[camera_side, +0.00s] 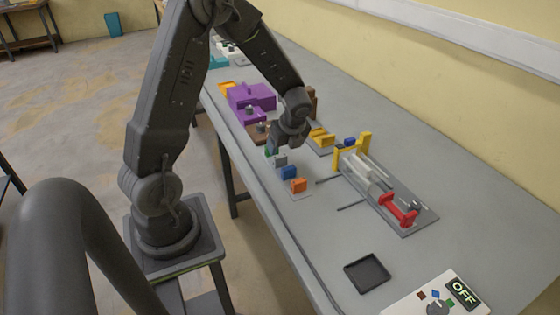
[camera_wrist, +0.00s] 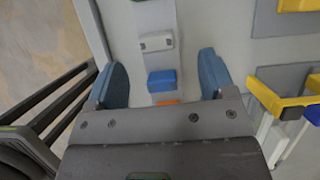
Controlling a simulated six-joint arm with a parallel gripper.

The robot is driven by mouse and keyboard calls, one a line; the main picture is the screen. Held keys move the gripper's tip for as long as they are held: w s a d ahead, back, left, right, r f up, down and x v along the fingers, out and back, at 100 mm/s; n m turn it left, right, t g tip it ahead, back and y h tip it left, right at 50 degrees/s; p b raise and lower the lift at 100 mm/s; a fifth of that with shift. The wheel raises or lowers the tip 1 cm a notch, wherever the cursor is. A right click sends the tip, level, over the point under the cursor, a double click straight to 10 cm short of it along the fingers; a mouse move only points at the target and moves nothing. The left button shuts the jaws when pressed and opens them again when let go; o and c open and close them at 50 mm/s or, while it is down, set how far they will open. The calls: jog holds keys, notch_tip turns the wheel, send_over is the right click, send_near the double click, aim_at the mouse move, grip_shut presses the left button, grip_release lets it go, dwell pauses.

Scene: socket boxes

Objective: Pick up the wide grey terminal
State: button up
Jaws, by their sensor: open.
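The grey terminal (camera_side: 280,160) sits in a row of small blocks on a pale strip, between a green block (camera_side: 268,151) and a blue block (camera_side: 288,172). In the wrist view the grey terminal (camera_wrist: 157,42) lies just beyond the fingertips, between their lines. My gripper (camera_wrist: 162,62) is open and empty, its two blue-grey fingers spread on either side of the strip. In the wrist view the blue block (camera_wrist: 162,80) shows between the fingers. In the side view my gripper (camera_side: 289,143) hangs above the row near the grey terminal; its fingertips are hard to make out.
An orange block (camera_side: 298,185) ends the row. To the right stands a fixture with yellow posts (camera_side: 365,142) and a red part (camera_side: 399,208). Purple boxes (camera_side: 252,97) stand behind. A black tray (camera_side: 367,273) and an OFF panel (camera_side: 450,295) are in front. The table between is mostly clear.

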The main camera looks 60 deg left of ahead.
aim_at(280, 156)
jog(key=shift+s+d+x, duration=0.1)
jog(key=shift+s+x, duration=0.05)
jog(key=shift+x, duration=1.5)
jog(key=shift+s+d+x, duration=0.15)
jog(key=shift+x, duration=1.45)
jog(key=shift+f, duration=0.1)
jog(key=shift+c, duration=0.4)
jog(key=c, duration=0.9)
